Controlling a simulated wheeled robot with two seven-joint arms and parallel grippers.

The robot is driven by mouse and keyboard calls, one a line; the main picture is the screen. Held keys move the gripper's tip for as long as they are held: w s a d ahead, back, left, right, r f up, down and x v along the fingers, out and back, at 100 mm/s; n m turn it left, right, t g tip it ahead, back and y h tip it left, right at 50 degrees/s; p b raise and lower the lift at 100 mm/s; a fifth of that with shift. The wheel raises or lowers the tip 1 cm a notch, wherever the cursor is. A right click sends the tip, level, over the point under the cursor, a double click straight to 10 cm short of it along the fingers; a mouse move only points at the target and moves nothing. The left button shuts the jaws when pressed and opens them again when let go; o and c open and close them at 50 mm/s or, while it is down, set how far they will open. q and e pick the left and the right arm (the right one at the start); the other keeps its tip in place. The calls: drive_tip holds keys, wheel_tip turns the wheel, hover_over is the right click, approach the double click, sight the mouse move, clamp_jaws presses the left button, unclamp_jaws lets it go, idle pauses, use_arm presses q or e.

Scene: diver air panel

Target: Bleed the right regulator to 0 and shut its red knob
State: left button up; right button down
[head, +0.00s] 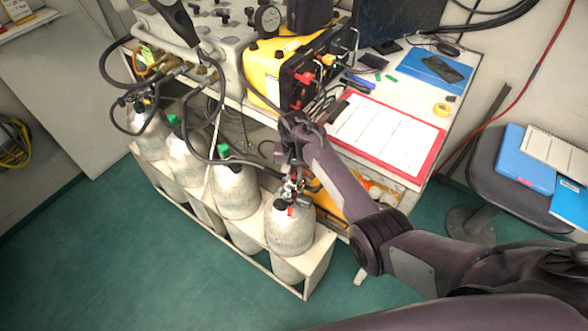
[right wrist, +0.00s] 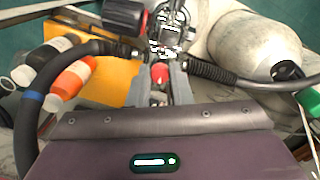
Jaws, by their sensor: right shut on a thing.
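The right regulator (head: 292,187) sits on top of the rightmost grey cylinder (head: 290,232), with metal fittings and hoses. In the head view my right gripper (head: 289,170) reaches down over it and hides part of it. In the right wrist view my right gripper (right wrist: 161,85) has its two fingers closed on a small red knob (right wrist: 160,72) in front of the metal fittings (right wrist: 165,45). A black knob with a red band (right wrist: 126,14) is beyond it to the left. I cannot read any pressure on this regulator. My left gripper is not in view.
Several more cylinders (head: 237,190) stand left in the rack (head: 318,262). Black hoses (right wrist: 212,70) run close to the fingers. Orange and dark bottles (right wrist: 70,78) are near. The bench above holds a yellow case (head: 262,72) and a red clipboard (head: 438,140).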

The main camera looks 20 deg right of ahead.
sight(294, 174)
drive_tip(key=n+p, duration=0.1)
drive_tip(key=n, duration=0.3)
drive_tip(key=shift+d+r+n+p, duration=0.1)
drive_tip(key=shift+n+p, duration=0.2)
drive_tip(key=shift+p, duration=0.1)
drive_tip(key=n+p, duration=0.1)
drive_tip(key=n, duration=0.3)
drive_tip(key=shift+n, duration=0.3)
drive_tip(key=n, duration=1)
drive_tip(key=c, duration=1.3)
unclamp_jaws()
drive_tip(key=shift+r+p, duration=0.8)
drive_tip(key=shift+r, duration=3)
